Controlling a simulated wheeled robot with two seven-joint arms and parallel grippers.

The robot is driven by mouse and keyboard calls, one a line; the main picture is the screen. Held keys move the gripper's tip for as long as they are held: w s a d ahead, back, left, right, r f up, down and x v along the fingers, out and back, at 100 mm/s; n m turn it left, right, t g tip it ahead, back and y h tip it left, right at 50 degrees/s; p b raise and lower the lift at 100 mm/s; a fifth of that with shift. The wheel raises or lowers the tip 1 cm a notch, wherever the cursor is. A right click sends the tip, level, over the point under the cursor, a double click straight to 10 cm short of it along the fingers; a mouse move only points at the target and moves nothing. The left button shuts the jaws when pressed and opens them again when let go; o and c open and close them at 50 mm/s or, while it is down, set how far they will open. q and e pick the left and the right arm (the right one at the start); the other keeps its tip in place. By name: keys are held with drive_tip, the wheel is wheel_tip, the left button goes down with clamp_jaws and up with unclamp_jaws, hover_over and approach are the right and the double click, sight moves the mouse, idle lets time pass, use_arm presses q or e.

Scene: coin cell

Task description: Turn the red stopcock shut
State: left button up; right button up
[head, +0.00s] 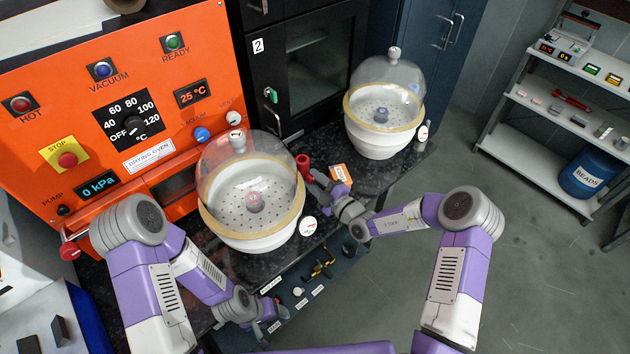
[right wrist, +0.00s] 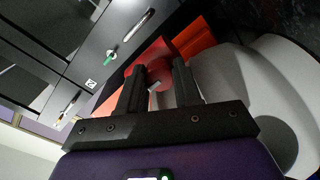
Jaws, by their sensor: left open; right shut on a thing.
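The red stopcock (head: 303,163) is at the right side of the near glass-domed desiccator (head: 249,192). My right gripper (head: 314,178) reaches in from the right and is shut on the red stopcock. In the right wrist view the red stopcock (right wrist: 157,68) shows between the two fingers of my right gripper (right wrist: 159,80); the fingers hide part of it. The exact angle of its handle is hard to tell. My left gripper (head: 272,311) is open and empty, low in front of the bench, well below the desiccator.
A second domed desiccator (head: 380,120) stands behind on the dark bench. The orange drying oven (head: 50,130) is at the left. Brass valve fittings (head: 322,268) sit below the bench edge. Open floor lies to the right.

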drive_tip(key=n+p, duration=0.2)
drive_tip(key=n, duration=0.1)
drive_tip(key=shift+r+n, duration=0.1)
drive_tip(key=shift+n, duration=0.3)
drive_tip(key=n+p, duration=0.2)
drive_tip(key=n, duration=0.2)
drive_tip(key=shift+n, duration=0.3)
drive_tip(key=n+p, duration=0.2)
drive_tip(key=n, duration=0.2)
drive_tip(key=n+p, duration=0.1)
drive_tip(key=n, duration=0.4)
drive_tip(key=shift+n, duration=0.3)
drive_tip(key=o, duration=1)
drive_tip(key=shift+o, duration=0.2)
drive_tip(key=shift+s, duration=0.1)
